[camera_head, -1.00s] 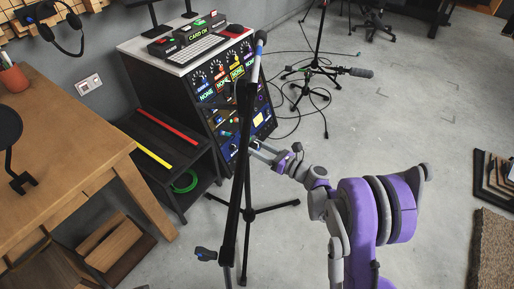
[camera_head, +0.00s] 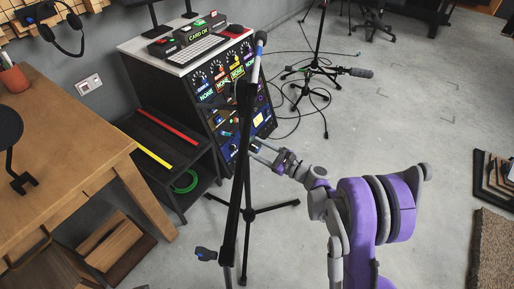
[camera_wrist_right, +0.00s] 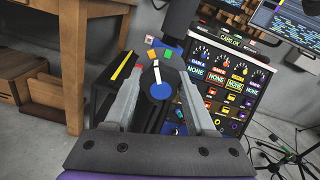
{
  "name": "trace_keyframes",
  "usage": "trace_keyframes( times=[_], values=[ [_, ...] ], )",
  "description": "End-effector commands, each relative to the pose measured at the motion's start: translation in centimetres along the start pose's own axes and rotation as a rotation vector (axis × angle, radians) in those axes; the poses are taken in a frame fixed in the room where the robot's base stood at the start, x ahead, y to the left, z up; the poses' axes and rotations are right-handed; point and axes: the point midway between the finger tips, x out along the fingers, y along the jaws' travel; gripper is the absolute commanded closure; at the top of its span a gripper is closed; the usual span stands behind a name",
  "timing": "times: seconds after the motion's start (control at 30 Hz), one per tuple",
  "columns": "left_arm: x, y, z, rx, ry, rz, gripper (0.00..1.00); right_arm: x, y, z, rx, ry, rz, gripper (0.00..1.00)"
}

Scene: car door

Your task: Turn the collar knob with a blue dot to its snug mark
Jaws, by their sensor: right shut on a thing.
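The black microphone stand (camera_head: 247,150) stands upright in the head view. In the right wrist view, the collar knob (camera_wrist_right: 159,90) shows a blue dot and a white pointer. I cannot tell which mark is snug. My right gripper (camera_head: 257,143) is at the stand's pole; its fingers in the wrist view (camera_wrist_right: 160,75) are shut on the knob, one on each side. My left gripper is not in view.
A console with dials (camera_head: 232,85) stands behind the stand. A wooden table (camera_head: 65,140) and a low black shelf (camera_head: 150,125) are at the left. A second microphone stand (camera_head: 316,65) and loose cables are at the back. The floor at the right is mostly clear.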

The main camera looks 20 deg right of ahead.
Motion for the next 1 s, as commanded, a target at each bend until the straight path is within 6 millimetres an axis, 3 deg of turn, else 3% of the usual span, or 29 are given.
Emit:
trace_keyframes(
  times=[0.4, 0.9, 0.93, 1.0],
  values=[
    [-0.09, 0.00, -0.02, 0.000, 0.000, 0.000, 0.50, -0.03, 0.01, -0.04, -0.175, 0.001, 0.001, 1.00],
    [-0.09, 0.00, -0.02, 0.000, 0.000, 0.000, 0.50, -0.03, 0.02, -0.05, -0.192, 0.001, 0.001, 1.00],
    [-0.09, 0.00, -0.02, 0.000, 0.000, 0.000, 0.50, -0.03, 0.02, -0.05, -0.192, 0.001, 0.001, 0.39],
    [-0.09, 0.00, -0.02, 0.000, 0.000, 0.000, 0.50, -0.03, 0.01, -0.05, -0.191, 0.001, 0.001, 0.26]
  ],
)
